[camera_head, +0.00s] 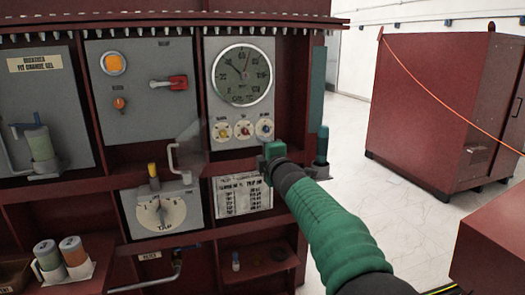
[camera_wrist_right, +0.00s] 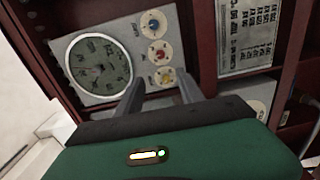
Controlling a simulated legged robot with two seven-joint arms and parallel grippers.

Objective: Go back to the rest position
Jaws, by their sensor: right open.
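My right gripper (camera_head: 270,165) reaches in from the lower right in the head view, on a green sleeved arm, in front of the panel near the printed table card (camera_head: 242,195). In the right wrist view my right gripper (camera_wrist_right: 160,95) has two grey fingers apart with nothing between them. The fingers point toward the round gauge (camera_head: 242,74) panel and its small knobs (camera_head: 243,130), which also show in the wrist view (camera_wrist_right: 159,50). I cannot tell the exact gap to the panel. My left gripper is not in view.
The dark red cabinet holds a TAP dial (camera_head: 162,213), a red-handled lever (camera_head: 177,82), an orange lamp (camera_head: 113,63) and two canisters (camera_head: 60,257) on a lower shelf. A large red cabinet (camera_head: 430,110) stands right. White floor (camera_head: 385,205) lies open between.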

